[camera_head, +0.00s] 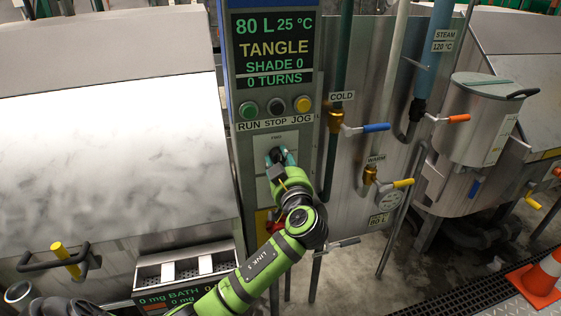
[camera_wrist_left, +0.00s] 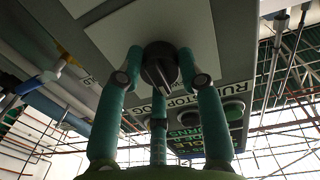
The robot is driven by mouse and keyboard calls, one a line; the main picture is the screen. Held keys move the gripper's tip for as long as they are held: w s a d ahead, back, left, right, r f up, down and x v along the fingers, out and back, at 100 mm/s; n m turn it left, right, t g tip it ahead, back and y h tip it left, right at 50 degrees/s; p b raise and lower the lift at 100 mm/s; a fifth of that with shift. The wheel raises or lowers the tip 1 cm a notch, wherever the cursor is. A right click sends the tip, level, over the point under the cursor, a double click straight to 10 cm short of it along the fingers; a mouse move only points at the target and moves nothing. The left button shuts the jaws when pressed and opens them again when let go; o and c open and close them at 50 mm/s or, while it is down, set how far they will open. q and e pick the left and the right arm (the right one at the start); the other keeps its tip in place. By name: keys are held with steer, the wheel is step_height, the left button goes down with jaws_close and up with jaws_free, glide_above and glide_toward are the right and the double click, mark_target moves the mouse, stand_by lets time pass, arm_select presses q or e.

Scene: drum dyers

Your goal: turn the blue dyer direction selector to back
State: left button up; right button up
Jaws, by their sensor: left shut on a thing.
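The direction selector is a black rotary knob (camera_wrist_left: 160,68) on a pale plate (camera_wrist_left: 150,30) of the control panel, seen up close in the left wrist view. In the head view the knob (camera_head: 275,155) is mostly hidden by my gripper, with a small label above it that seems to read FWD. My left gripper (camera_head: 282,157) is at the knob, its teal fingers (camera_wrist_left: 160,85) closed around it from several sides. The knob's exact pointer direction is hard to tell. My right gripper is in neither view.
Above the knob are the RUN, STOP and JOG buttons (camera_head: 276,105) and a display (camera_head: 274,48) reading TANGLE. Pipes with a blue-handled cold valve (camera_head: 372,127) and a yellow-handled warm valve (camera_head: 400,183) stand close to the right. A large metal drum (camera_head: 105,140) is left.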

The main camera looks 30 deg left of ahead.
arm_select(q)
steer(key=shift+r, duration=0.45)
steer(key=o, duration=1.1)
steer(key=shift+c, duration=0.2)
steer(key=shift+o, duration=0.4)
steer(key=shift+a+f, duration=0.1)
steer(key=shift+f, duration=0.05)
steer(key=shift+f, duration=0.1)
steer(key=v, duration=1.2)
